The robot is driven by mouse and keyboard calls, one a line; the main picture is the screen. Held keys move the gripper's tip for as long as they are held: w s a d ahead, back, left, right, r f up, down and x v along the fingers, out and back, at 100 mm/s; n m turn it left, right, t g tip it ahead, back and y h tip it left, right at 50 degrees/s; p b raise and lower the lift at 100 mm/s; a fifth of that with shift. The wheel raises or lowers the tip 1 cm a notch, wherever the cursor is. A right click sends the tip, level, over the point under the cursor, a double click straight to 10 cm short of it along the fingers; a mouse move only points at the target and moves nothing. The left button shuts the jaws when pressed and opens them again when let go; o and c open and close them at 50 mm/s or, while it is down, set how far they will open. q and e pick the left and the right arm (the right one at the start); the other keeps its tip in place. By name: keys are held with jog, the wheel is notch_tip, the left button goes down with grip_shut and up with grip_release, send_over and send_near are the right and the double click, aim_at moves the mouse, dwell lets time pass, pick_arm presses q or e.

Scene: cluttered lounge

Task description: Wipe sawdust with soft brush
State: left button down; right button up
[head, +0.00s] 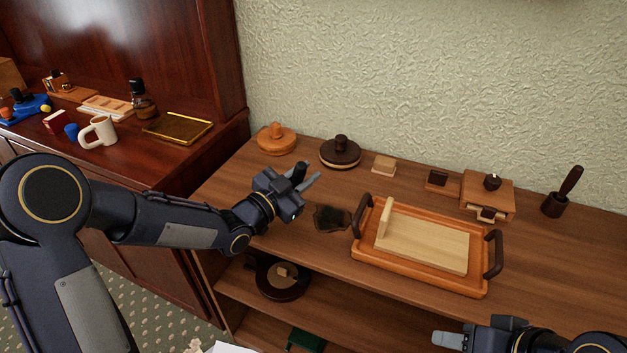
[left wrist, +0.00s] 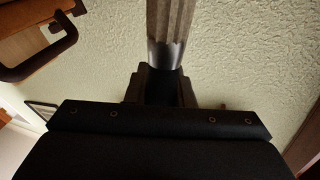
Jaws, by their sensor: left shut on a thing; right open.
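My left gripper (head: 306,180) is above the left part of the wooden cabinet top (head: 235,175). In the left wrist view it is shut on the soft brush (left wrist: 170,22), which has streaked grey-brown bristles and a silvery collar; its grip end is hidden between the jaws. In the head view the brush is hard to make out. A dark, irregular patch (head: 331,218), possibly the sawdust, lies on the cabinet top right of and below the left gripper, left of the tray. The brush appears clear of it. My right gripper (head: 452,338) is open and empty at the bottom right, partly cut off.
An orange-brown tray (head: 372,262) with dark handles holds a pale wooden piece (head: 430,243). Round lidded objects (head: 276,139), small boxes (head: 487,193) and a dark mortar-like pot (head: 553,206) stand along the wall. A mug (head: 98,131) and gold tray (head: 178,127) are on the left cabinet.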

pick_arm(q)
jog(key=shift+w+a+r, duration=0.1)
jog(key=shift+w+a, duration=0.2)
jog(key=shift+a, duration=0.45)
jog(key=shift+w+a+r, duration=0.1)
jog(key=shift+w+a, duration=0.15)
jog(key=shift+a, duration=0.5)
jog(key=shift+w+a, duration=0.9)
jog(key=shift+a, duration=1.5)
jog(key=s+d+r+b, duration=0.1)
jog(key=s+d+b, duration=0.1)
jog(key=d+b, duration=0.6)
jog(key=shift+s+d, duration=0.35)
jog(key=shift+d, duration=0.9)
jog(key=shift+r, duration=0.1)
